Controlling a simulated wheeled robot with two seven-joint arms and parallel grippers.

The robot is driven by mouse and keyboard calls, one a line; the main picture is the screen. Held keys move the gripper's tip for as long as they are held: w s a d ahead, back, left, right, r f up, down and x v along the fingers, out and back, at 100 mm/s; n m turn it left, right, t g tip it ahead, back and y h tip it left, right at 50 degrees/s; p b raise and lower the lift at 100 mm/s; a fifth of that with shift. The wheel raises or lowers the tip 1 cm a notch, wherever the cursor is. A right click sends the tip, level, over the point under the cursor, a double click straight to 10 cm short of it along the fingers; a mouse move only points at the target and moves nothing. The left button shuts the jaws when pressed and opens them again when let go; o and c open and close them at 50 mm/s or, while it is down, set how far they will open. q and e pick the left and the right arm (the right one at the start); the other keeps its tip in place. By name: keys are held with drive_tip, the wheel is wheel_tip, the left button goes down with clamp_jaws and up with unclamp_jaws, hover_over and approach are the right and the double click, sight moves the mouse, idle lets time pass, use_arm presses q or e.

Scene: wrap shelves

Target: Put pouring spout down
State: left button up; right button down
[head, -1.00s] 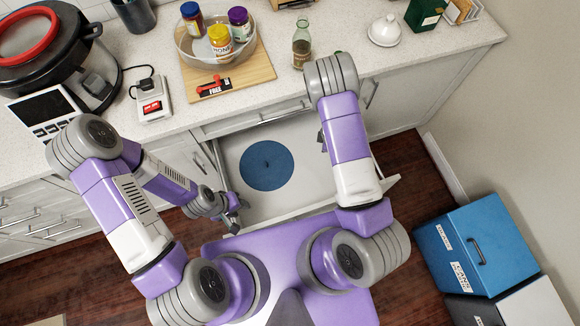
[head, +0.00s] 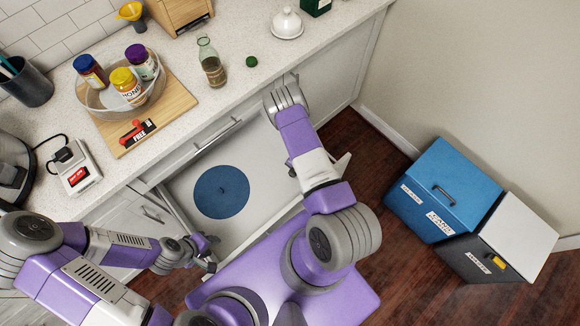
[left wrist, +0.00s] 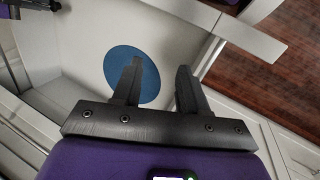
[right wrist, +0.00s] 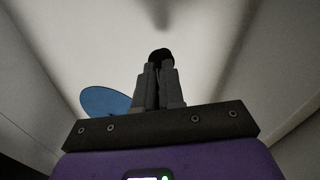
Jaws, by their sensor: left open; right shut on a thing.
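My right gripper (right wrist: 158,85) is shut on a small black piece (right wrist: 160,54), of which only the dark tip shows above the fingers. It looks like the pouring spout, but its shape is mostly hidden. In the head view the right arm hides most of this gripper, over the right side of the open drawer. The drawer (head: 262,158) has a pale floor with a round blue mat (head: 221,192), also in the right wrist view (right wrist: 104,101). My left gripper (head: 209,254) is open and empty at the drawer's front left; its fingers show apart in the left wrist view (left wrist: 160,68).
On the counter stand a glass bottle (head: 211,62), a green cap (head: 251,61), a clear bowl (head: 100,102) of jars on a wooden board (head: 178,105), and a white lidded dish (head: 287,24). Blue bin (head: 440,190) stands on the floor at right. The drawer floor around the mat looks clear.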

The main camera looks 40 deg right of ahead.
drive_tip(key=x, duration=0.2)
drive_tip(key=s+b+x, duration=0.1)
drive_tip(key=x, duration=0.2)
drive_tip(key=shift+d+f, duration=0.15)
drive_tip(key=shift+f, duration=0.2)
drive_tip(key=shift+r, duration=0.1)
drive_tip(key=shift+f, duration=0.25)
drive_tip(key=c, duration=1.2)
unclamp_jaws()
drive_tip(key=shift+r, duration=0.1)
drive_tip(key=shift+c, duration=0.2)
drive_tip(key=shift+r, duration=0.1)
